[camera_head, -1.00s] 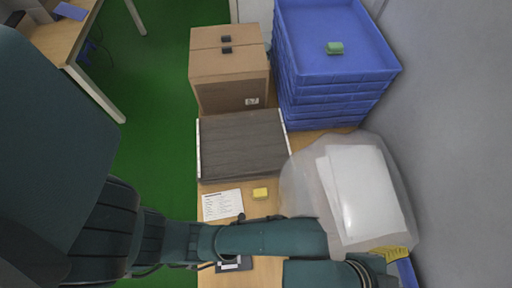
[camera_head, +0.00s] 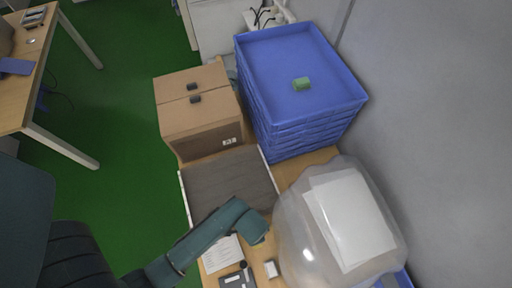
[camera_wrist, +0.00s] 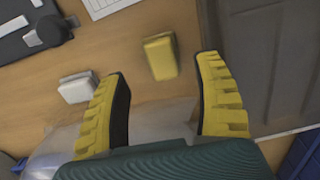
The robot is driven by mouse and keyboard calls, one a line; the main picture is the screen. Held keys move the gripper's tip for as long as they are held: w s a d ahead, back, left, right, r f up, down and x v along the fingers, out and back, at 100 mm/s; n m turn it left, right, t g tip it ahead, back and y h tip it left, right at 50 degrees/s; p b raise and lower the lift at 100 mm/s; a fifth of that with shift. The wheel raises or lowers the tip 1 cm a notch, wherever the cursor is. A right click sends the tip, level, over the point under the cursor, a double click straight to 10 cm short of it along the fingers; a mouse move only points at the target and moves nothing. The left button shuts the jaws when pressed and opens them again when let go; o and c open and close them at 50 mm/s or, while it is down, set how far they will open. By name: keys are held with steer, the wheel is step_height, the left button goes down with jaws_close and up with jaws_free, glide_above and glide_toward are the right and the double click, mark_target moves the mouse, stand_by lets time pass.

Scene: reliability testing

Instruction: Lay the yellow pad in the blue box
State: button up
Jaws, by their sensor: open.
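The yellow pad (camera_wrist: 160,56) is a small block lying on the wooden table, seen in the wrist view just beyond and between my fingertips. My gripper (camera_wrist: 163,68) has yellow ribbed fingers spread apart with nothing between them; the pad is not held. In the head view my arm covers the gripper and most or all of the pad. The blue box (camera_head: 286,62) is the open top tray of a blue stack at the back of the table. A green pad (camera_head: 302,84) lies inside it.
A white block (camera_wrist: 76,87) and a black device (camera_wrist: 35,32) lie left of the pad. A paper sheet (camera_head: 222,254) and a dark grey panel (camera_head: 228,182) are close by. A bulky clear bag (camera_head: 290,220) fills the right. A cardboard box (camera_head: 200,118) stands left of the stack.

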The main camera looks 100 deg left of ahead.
steer(key=f, duration=0.3)
steer(key=w+f+b, duration=0.1)
steer(key=f, duration=0.1)
steer(key=shift+a, duration=0.25)
steer(key=shift+s+f, duration=0.15)
steer(key=shift+f, duration=0.3)
jaws_close()
step_height(320, 180, up, 10)
steer(key=shift+r+p, duration=0.1)
steer(key=shift+p, duration=0.85)
